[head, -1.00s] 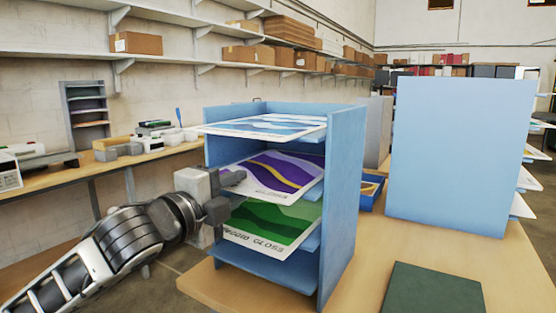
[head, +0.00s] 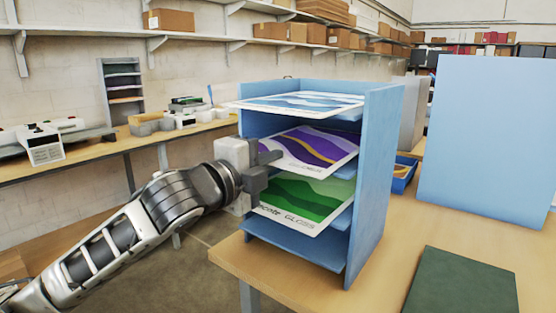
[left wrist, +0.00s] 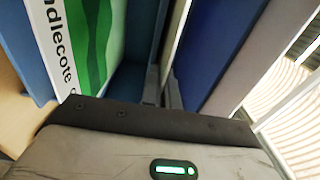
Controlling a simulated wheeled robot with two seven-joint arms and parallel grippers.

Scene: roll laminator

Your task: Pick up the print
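A light blue rack (head: 372,180) holds prints on stacked shelves. A purple print (head: 325,146) with a yellow band lies on the middle shelf, its front edge sticking out. A green print (head: 305,200) marked "GLOSS" lies below; it also shows in the left wrist view (left wrist: 92,40). A blue-and-white print (head: 300,103) lies on top. My left gripper (head: 264,170) is at the front left edge of the purple print, one finger above it and one lower, with a gap between them. Firm contact cannot be made out. My right gripper is out of view.
The rack stands near the front left edge of a wooden table (head: 385,262). A dark green board (head: 462,285) lies at the front right. A large blue panel (head: 487,140) and a blue tray (head: 403,175) stand behind. A side bench (head: 80,162) runs along the wall.

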